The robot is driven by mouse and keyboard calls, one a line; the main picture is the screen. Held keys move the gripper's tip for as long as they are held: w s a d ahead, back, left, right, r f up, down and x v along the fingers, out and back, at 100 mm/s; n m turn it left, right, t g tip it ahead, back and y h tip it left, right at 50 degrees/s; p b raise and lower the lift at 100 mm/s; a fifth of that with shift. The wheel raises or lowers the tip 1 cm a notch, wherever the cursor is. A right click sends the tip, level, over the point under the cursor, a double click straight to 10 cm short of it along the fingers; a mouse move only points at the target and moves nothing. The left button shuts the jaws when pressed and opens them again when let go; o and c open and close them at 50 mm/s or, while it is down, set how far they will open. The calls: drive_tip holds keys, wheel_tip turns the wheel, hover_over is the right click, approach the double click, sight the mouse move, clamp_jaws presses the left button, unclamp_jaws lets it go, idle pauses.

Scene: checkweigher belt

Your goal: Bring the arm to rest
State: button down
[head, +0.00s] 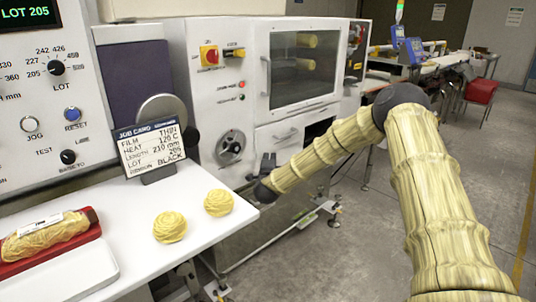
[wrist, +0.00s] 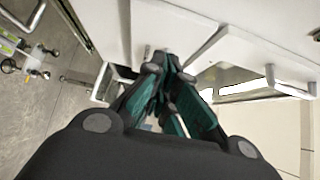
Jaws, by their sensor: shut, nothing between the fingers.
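My arm reaches from the right of the head view towards the machine, in pale yellow segmented covers with dark joints. My gripper (head: 267,160) shows small and dark at the arm's far end, in front of the machine's lower front and past the right edge of the white table. In the wrist view my gripper (wrist: 170,60) has its dark fingers with green inner parts brought together at the tips. It is shut and holds nothing. The fingertips point at the white machine front, and I cannot tell whether they touch it.
The white table (head: 130,215) holds two yellow nest-like balls (head: 170,227) (head: 218,202), a job card (head: 152,147) and a red tray (head: 50,250) with a wrapped pack. The white machine (head: 290,75) stands close behind. Grey floor (head: 340,250) is open below the arm.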

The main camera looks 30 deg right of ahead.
drive_tip(key=s+a+f+n+g+y+p, duration=0.7)
drive_tip(key=s+a+f+n, duration=0.6)
drive_tip(key=s+a+f, duration=1.05)
drive_tip(key=s+a+f+n+g+y+p, duration=0.1)
drive_tip(key=s+f+n+g, duration=0.15)
drive_tip(key=s, duration=0.75)
drive_tip(key=s+f+n+g+y+p, duration=0.1)
drive_tip(key=s+f+n, duration=0.15)
drive_tip(key=s, duration=0.65)
drive_tip(key=s+r+n+g+p, duration=0.1)
drive_tip(key=s+n+g, duration=0.1)
drive_tip(key=s, duration=0.9)
drive_tip(key=s+d+r+n+g+p, duration=0.1)
drive_tip(key=s+n+g, duration=0.2)
drive_tip(key=s, duration=0.8)
drive_tip(key=shift+s+d+r+p, duration=0.2)
drive_tip(key=shift+s+r+p, duration=0.1)
drive_tip(key=shift+s+p, duration=0.1)
